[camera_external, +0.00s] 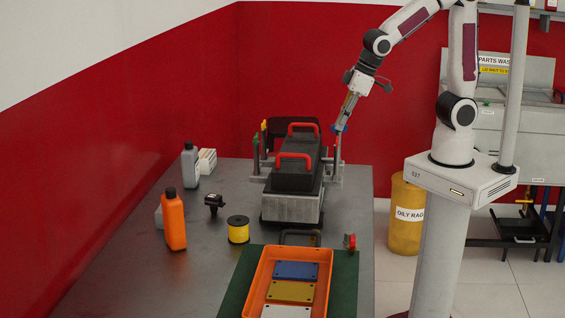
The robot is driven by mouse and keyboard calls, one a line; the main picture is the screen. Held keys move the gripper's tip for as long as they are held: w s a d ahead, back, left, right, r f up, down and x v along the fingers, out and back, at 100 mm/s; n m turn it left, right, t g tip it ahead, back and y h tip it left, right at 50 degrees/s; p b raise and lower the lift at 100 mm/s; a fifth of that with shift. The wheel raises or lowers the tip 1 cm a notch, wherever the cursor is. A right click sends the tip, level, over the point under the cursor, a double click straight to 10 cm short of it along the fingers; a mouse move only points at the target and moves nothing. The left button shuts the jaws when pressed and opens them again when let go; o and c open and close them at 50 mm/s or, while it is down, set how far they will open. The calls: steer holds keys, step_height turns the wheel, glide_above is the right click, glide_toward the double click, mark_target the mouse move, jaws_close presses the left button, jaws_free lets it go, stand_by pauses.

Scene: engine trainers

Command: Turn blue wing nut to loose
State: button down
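The blue wing nut (338,128) sits near the top of an upright post at the right side of the engine trainer (290,205). The trainer has a black cover (293,178) with two red handles. My gripper (343,122) points down and slightly left, its tips right at the blue wing nut. The view is too small to tell whether the fingers touch it, surround it or are closed on it. The fingers partly hide the nut, and its turned angle is not readable.
Other posts with green (256,138) and yellow tops stand left of the cover. An orange bottle (173,220), grey bottle (190,166) and yellow spool (238,229) stand at left. An orange tray (258,285) with coloured plates lies in front. The grey table's (130,285) left front is clear.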

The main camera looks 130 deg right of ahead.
steer(key=shift+d+n+t+y, duration=0.15)
steer(key=shift+n+t+y, duration=0.35)
steer(key=shift+n, duration=1.3)
steer(key=shift+n+y, duration=0.3)
steer(key=shift+n, duration=0.5)
steer(key=shift+d+n+y, duration=0.1)
steer(key=shift+n+y, duration=0.4)
steer(key=shift+n, duration=0.6)
steer(key=shift+d+n+y, duration=0.1)
steer(key=shift+n+y, duration=0.8)
steer(key=shift+n, duration=1.4)
steer(key=shift+n+g+y, duration=0.4)
steer(key=shift+n+y, duration=0.1)
steer(key=shift+n, duration=0.9)
steer(key=c, duration=2.3)
jaws_free()
